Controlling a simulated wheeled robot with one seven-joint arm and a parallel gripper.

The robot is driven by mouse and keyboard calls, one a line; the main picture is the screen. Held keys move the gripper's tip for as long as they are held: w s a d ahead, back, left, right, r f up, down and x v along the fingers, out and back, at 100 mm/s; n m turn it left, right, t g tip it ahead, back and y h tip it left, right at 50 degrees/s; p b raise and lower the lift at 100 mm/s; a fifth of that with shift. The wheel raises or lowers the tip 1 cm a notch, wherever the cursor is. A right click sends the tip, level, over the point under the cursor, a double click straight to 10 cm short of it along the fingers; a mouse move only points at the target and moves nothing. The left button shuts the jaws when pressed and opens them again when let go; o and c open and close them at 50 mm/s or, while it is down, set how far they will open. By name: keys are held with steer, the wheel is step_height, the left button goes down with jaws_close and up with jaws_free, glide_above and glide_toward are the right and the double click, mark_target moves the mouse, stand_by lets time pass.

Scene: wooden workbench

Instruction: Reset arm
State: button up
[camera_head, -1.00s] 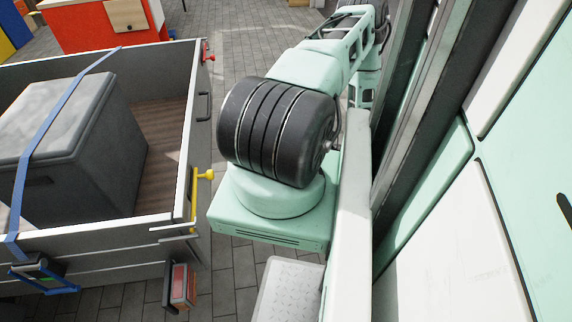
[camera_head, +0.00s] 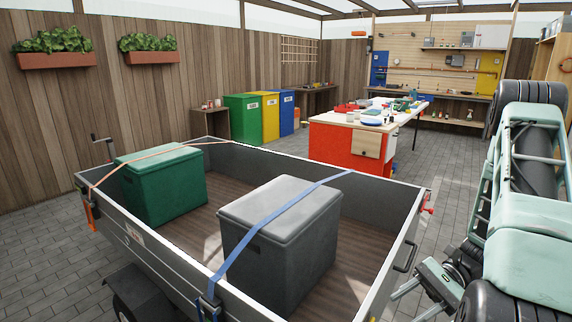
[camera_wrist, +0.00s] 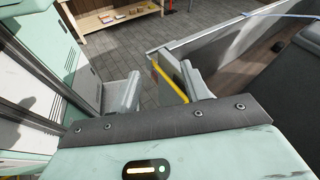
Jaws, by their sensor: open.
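My gripper (camera_head: 408,298) hangs at the lower right in the head view, beside the near right end of the trailer (camera_head: 395,258). In the wrist view its two grey fingers (camera_wrist: 155,92) stand apart with nothing held between them. A yellow bar (camera_wrist: 172,84) shows close to the right finger; I cannot tell whether they touch. My arm is folded at the right edge of the head view, partly cut off by the frame.
In the trailer stand a green box (camera_head: 165,188) under an orange strap and a grey box (camera_head: 285,230) under a blue strap. A red-sided workbench (camera_head: 330,145) and coloured bins (camera_head: 242,122) stand behind. Paved floor (camera_head: 440,185) lies free between trailer and arm.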

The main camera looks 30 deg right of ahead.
steer(key=w+a+r+n+g+h+p, duration=0.2)
steer(key=w+a+r+n+g+h, duration=0.15)
steer(key=a+r+n, duration=0.45)
steer(key=w+a+r+n+g+h+p, duration=0.15)
steer(key=a+r+n+g+h, duration=0.3)
steer(key=a, duration=0.45)
steer(key=s+a+r+n+t+h+p, duration=0.1)
steer(key=s+a+r+n+t+h, duration=0.1)
steer(key=a+n, duration=0.4)
steer(key=s+a+r+n+t+h+p, duration=0.1)
steer(key=s+a+r+n+t+h, duration=0.2)
steer(key=a+r+n, duration=0.3)
steer(key=s+a+r, duration=0.1)
steer(key=a, duration=0.3)
steer(key=shift+s+n+p, duration=0.3)
steer(key=shift+n, duration=0.05)
